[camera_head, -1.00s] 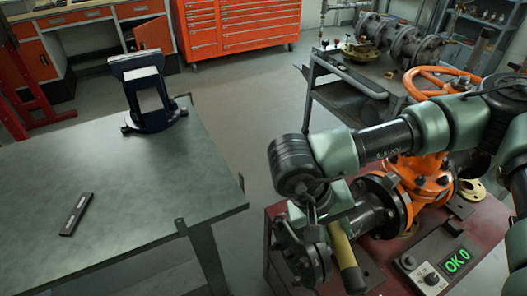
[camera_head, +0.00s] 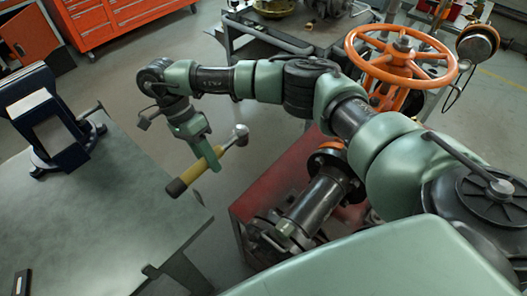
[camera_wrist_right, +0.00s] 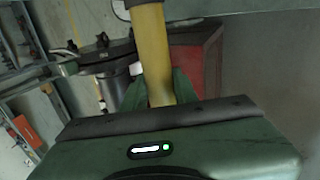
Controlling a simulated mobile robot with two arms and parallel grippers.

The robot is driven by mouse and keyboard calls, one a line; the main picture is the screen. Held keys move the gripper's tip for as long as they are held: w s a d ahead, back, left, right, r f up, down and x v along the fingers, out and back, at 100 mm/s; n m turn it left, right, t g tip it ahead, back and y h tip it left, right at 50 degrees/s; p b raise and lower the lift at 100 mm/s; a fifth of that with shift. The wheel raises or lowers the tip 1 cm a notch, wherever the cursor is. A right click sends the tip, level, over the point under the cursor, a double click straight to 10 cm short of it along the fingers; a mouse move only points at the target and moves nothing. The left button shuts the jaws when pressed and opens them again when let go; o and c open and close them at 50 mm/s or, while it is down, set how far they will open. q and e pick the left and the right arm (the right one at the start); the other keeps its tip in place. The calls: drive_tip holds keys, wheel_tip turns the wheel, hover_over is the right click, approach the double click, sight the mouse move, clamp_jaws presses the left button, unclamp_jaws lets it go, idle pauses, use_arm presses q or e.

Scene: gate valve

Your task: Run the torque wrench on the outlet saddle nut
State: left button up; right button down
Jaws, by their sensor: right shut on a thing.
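My right gripper (camera_head: 207,160) is shut on the yellow handle of the torque wrench (camera_head: 193,174), which has a dark grip end and a grey round head. The wrench is tilted in the air between the bench and the red stand, apart from both. In the right wrist view the yellow handle (camera_wrist_right: 154,45) runs up between the gripper's fingers (camera_wrist_right: 158,90). The dark pipe (camera_head: 318,205) of the valve lies on the red stand, with a clamp-like saddle (camera_head: 285,238) at its near end. I cannot make out the nut clearly. My left gripper is not in view.
A green-grey bench (camera_head: 110,215) with a dark vice (camera_head: 50,130) stands at the left. The orange handwheel (camera_head: 400,55) rises behind my right arm. A dark cart (camera_head: 270,48) stands at the back. Grey floor shows between bench and red stand (camera_head: 265,185).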

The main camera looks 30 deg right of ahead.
sight(224, 152)
drive_tip(key=w+d+f+m+t+y+p, duration=0.1)
drive_tip(key=d+f+m+t+y+p, duration=0.2)
drive_tip(key=d+f+m, duration=1.2)
drive_tip(key=d+m+y, duration=0.2)
drive_tip(key=m+y, duration=0.1)
drive_tip(key=shift+w+t+y, duration=0.15)
drive_tip(key=shift+t+y, duration=0.25)
drive_tip(key=shift+f, duration=0.1)
drive_tip(key=shift+w+f+b, duration=0.1)
drive_tip(key=shift+f+b, duration=1.7)
drive_tip(key=shift+b, duration=0.2)
drive_tip(key=shift+f, duration=0.1)
